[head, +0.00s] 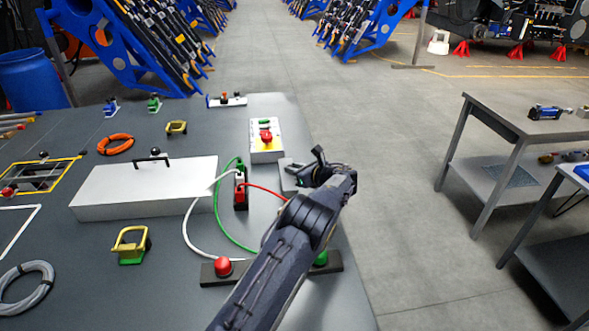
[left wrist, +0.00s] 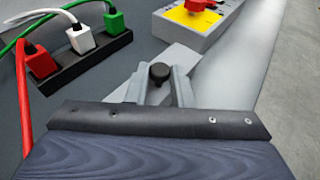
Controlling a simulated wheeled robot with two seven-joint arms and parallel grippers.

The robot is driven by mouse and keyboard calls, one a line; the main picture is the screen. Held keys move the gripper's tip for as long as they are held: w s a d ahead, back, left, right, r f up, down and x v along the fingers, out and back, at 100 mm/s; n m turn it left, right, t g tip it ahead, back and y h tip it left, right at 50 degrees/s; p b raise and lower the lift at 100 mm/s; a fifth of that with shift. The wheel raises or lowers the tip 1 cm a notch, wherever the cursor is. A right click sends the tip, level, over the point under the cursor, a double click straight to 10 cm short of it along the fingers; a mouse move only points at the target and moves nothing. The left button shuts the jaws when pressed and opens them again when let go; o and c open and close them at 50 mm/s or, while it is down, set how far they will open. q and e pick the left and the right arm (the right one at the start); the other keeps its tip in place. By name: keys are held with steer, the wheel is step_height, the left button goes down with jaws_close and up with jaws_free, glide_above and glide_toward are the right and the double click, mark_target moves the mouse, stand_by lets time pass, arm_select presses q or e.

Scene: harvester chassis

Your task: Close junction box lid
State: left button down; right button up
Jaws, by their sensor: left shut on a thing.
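My left gripper (head: 322,168) is at the right edge of the worktable, with its arm coming up from the bottom. In the left wrist view its fingers (left wrist: 158,84) are shut around a small black knob (left wrist: 159,72). Below the knob is a light grey flat piece (left wrist: 178,62); in the head view a grey plate (head: 290,174) shows just left of the gripper, partly hidden by it. A large white box (head: 130,192) with a black handle (head: 153,161) on top stands left of the gripper, apart from it. I cannot tell which piece is the junction box lid.
A socket block (head: 240,186) with red, white and green plugs and cables lies left of the gripper. An emergency-stop box (head: 266,140) stands behind it. A dark bar (head: 211,274) with a red button (head: 223,266) lies in front. Open floor is right of the table.

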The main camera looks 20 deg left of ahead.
arm_select(q)
steer(key=c, duration=1.3)
jaws_free()
steer(key=shift+f, duration=0.1)
steer(key=shift+o, duration=0.2)
steer(key=b+v, duration=0.1)
steer(key=v, duration=0.6)
steer(key=shift+s+d+b, duration=0.15)
steer(key=shift+d+b, duration=0.15)
steer(key=shift+d, duration=0.05)
steer(key=shift+a, duration=0.1)
